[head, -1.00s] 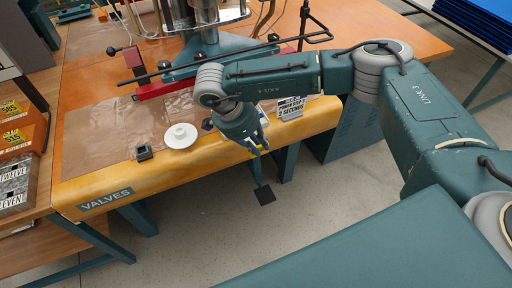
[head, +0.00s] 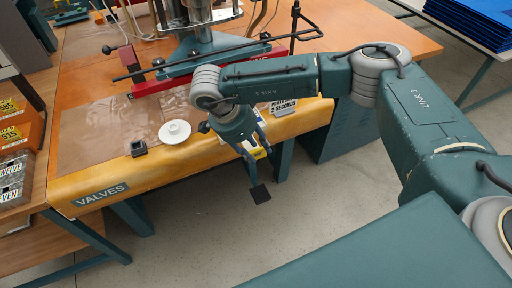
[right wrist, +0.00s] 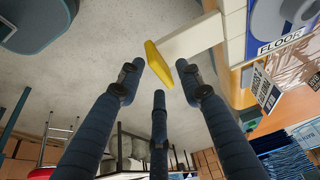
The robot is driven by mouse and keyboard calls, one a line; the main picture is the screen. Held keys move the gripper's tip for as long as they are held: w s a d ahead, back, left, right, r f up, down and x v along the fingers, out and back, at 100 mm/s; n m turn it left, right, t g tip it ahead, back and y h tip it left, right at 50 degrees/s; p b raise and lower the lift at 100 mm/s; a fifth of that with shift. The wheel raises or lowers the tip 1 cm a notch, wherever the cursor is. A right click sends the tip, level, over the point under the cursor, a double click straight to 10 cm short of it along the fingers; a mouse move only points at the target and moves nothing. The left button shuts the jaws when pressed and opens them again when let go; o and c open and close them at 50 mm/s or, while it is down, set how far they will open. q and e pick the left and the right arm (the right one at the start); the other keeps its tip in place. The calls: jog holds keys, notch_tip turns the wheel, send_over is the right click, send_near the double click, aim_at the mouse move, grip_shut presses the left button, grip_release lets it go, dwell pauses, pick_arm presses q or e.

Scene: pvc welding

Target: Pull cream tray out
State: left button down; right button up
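The cream tray (right wrist: 188,40) shows in the right wrist view as a pale slab coming in from the upper right, with a yellow end piece (right wrist: 158,64). My right gripper (right wrist: 160,76) is open, with its dark fingers spread around the yellow end and gaps still visible beside it. In the head view my right gripper (head: 264,172) hangs at the front edge of the workbench, its fingers apart. The tray is mostly hidden behind the gripper there. My left gripper is not in view.
The wooden workbench (head: 105,185) has a front label reading VALVES. A white round part (head: 174,132) and a small dark square part (head: 138,148) sit near its edge. A red bar (head: 160,84) and a stand are behind. Floor in front of the bench is clear.

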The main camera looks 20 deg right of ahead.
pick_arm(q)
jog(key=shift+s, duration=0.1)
pick_arm(e)
jog(key=v, duration=1.2)
